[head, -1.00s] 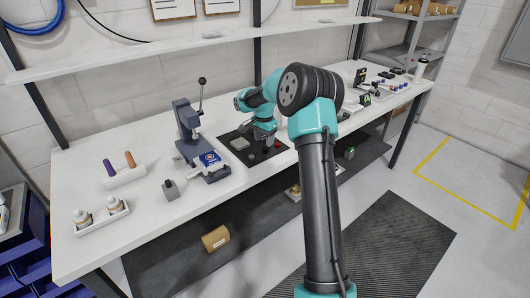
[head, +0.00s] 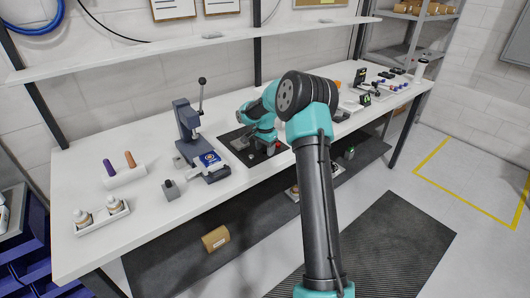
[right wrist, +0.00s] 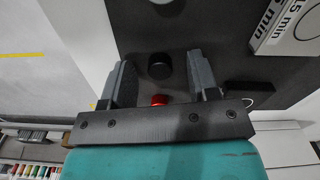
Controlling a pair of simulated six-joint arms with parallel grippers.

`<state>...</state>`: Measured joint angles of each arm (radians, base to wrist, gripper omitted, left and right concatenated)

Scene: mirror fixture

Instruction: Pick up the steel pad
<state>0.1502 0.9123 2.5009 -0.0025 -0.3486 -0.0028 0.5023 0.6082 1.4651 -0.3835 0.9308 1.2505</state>
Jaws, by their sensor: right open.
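My right gripper (head: 250,153) is low over the black mat (head: 228,138), partly hidden by its own wrist in the head view. In the right wrist view its two jaws (right wrist: 160,62) are apart. A round black piece (right wrist: 160,67) shows between the fingertips, and a shiny red piece (right wrist: 160,100) shows nearer the palm. A round grey piece (right wrist: 164,2), cut off at the top edge, lies beyond the fingertips; it may be the steel pad, but I cannot tell for sure. Nothing is visibly gripped. My left gripper is not in view.
A lever press (head: 188,132) with a blue-labelled part stands left of the mat. A white block marked "15 min" (right wrist: 283,28) lies right of the jaws. A rack with two handles (head: 124,175) and a bottle tray (head: 102,217) are farther left.

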